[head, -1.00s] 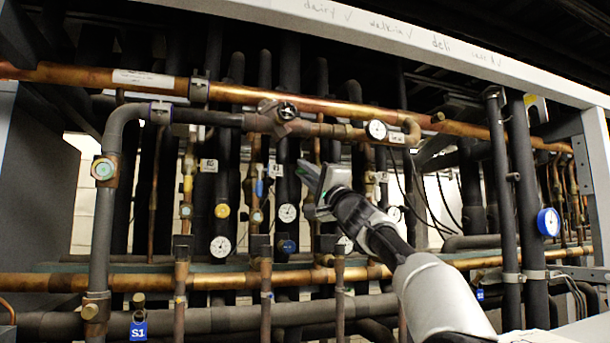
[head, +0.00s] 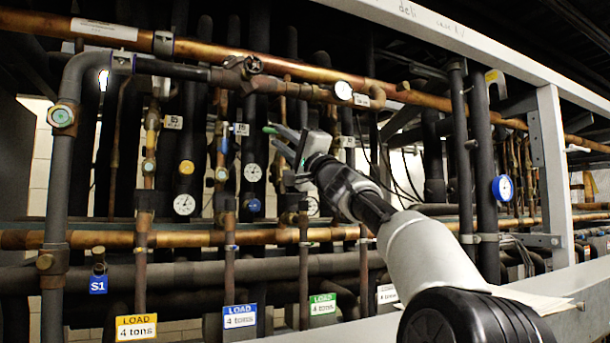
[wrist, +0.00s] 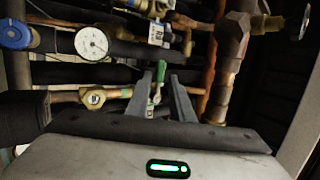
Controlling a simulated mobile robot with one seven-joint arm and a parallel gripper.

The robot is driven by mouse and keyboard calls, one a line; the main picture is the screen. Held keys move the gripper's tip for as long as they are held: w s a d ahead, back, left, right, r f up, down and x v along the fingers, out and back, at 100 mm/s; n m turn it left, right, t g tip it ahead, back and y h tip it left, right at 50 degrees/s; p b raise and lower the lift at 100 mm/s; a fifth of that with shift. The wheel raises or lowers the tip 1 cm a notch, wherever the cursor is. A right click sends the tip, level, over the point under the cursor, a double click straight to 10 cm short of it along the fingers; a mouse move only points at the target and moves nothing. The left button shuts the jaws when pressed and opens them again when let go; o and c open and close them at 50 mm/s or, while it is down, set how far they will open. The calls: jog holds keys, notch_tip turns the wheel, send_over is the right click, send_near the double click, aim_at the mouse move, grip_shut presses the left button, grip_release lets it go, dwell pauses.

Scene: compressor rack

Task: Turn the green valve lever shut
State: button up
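The green valve lever (wrist: 161,71) shows in the wrist view, its green end between the two fingertips of my gripper (wrist: 160,80). Its metal part runs down between the fingers to a brass valve. The fingers are apart, with a visible gap on both sides of the lever; I cannot tell how deep the lever sits between them. In the head view my gripper (head: 273,139) reaches up and left into the pipes, and a small green end (head: 269,130) shows at its fingertips. The valve body is hidden there behind the gripper and pipes.
Copper and black pipes crowd around the gripper. A white gauge (wrist: 91,43) and a blue cap (wrist: 15,34) lie to its left in the wrist view. A thick copper fitting (wrist: 231,40) stands close on the right. A grey frame post (head: 553,190) stands right of my arm.

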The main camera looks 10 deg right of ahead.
jog(key=b+v, duration=0.1)
jog(key=v, duration=1)
jog(key=shift+s, duration=0.3)
jog(key=shift+d+f, duration=0.1)
